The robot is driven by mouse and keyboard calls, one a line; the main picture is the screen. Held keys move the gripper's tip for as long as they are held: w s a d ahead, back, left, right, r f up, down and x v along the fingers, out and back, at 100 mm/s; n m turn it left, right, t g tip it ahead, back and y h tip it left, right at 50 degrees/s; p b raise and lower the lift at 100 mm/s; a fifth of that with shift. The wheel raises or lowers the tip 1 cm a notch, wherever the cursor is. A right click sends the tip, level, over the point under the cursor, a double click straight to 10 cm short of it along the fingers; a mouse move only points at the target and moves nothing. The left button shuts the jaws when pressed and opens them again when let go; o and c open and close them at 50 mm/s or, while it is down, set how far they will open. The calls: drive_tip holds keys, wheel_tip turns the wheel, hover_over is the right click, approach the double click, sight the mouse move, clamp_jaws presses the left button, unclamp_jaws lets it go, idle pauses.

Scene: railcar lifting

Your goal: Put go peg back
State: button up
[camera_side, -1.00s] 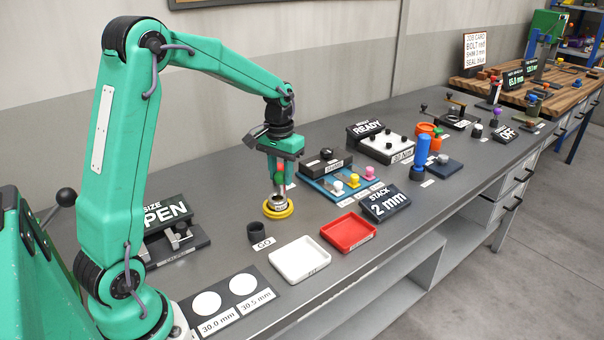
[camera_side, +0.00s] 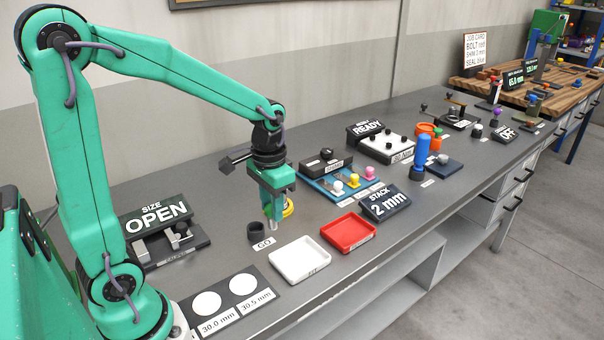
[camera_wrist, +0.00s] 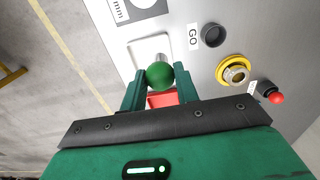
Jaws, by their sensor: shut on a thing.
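The go peg has a green ball knob (camera_wrist: 160,75) and a metal shank (camera_side: 273,224). My gripper (camera_side: 271,208) is shut on the knob, with the shank hanging down above the bench. The dark GO cup (camera_side: 255,231) stands just left of the peg in the side view, behind its GO label (camera_side: 263,244). In the wrist view the cup (camera_wrist: 213,35) looks empty, lies to the upper right of the knob and is apart from the peg. The yellow ring (camera_wrist: 233,70) with a metal bore is right of my gripper; in the side view (camera_side: 289,208) it is partly hidden.
A white tray (camera_side: 300,260) and a red tray (camera_side: 348,232) lie close by toward the front edge. A red-knobbed peg (camera_wrist: 277,98) stands beyond the yellow ring. The OPEN sign (camera_side: 157,216) and its fixture stand at left.

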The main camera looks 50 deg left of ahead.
drive_tip(key=w+a+f, duration=0.1)
drive_tip(key=a+f, duration=0.6)
drive_tip(key=a, duration=0.4)
drive_tip(key=shift+w+a, duration=0.25)
drive_tip(key=shift+f, duration=1.95)
drive_tip(key=shift+f, duration=0.1)
drive_tip(key=o, duration=1)
drive_tip(key=shift+c, duration=0.2)
wheel_tip(320, 180, up, 12)
drive_tip(key=shift+d, duration=0.15)
